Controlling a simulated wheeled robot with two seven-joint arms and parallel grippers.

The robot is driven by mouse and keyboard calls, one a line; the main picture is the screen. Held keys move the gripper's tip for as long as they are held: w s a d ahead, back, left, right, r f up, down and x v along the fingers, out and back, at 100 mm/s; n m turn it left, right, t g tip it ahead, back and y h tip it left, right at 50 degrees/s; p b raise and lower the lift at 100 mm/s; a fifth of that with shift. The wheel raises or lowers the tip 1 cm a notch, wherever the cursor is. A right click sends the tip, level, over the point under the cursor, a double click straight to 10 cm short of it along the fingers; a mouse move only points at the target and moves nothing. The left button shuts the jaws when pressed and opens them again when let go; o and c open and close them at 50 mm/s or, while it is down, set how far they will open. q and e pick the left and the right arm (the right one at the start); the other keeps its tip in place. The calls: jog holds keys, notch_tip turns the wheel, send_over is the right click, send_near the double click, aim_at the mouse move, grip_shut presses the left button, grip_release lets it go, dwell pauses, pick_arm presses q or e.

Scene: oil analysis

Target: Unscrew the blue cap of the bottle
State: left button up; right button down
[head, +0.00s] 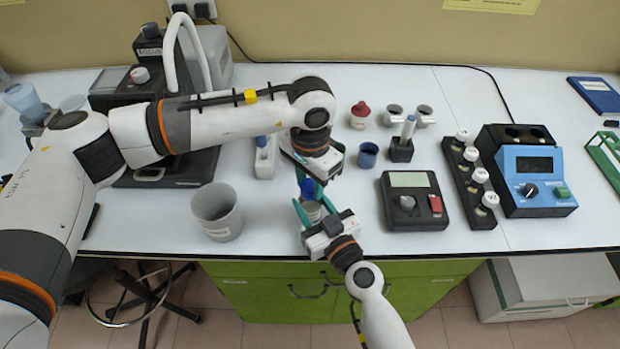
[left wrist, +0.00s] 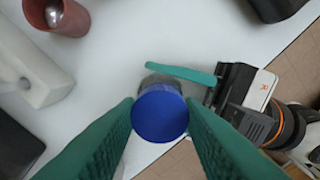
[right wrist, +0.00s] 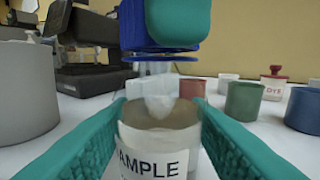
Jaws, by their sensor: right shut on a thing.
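The sample bottle (head: 313,210) stands near the table's front edge, with its blue cap (head: 308,189) at the top. My right gripper (head: 314,209) is shut on the bottle's body from the front. In the right wrist view the bottle's label (right wrist: 150,166) reads "AMPLE", and the clear neck shows under the blue cap (right wrist: 132,28). My left gripper (head: 310,184) points down from above, with its fingers on both sides of the cap. In the left wrist view the fingertips appear at the edges of the cap (left wrist: 160,112); whether they press on it I cannot tell.
A grey beaker (head: 217,212) stands left of the bottle. A blue cup (head: 368,155) and a red-capped container (head: 360,115) are behind to the right. A dark meter (head: 413,200) lies right. A white holder (head: 264,158) is behind-left. The table edge is close in front.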

pick_arm(q)
jog(key=shift+c, duration=1.4)
jog(key=n, duration=0.6)
jog(key=shift+n, duration=0.3)
jog(key=n, duration=0.7)
jog(key=shift+n, duration=0.4)
jog(key=n, duration=0.3)
jog(key=shift+n, duration=0.4)
jog(key=n, duration=0.4)
jog(key=shift+r, duration=0.1)
jog(key=n, duration=0.9)
jog(key=shift+n, duration=0.3)
jog(key=n, duration=1.5)
jog(key=shift+n, duration=0.4)
jog(key=n, duration=0.6)
jog(key=shift+n, duration=0.3)
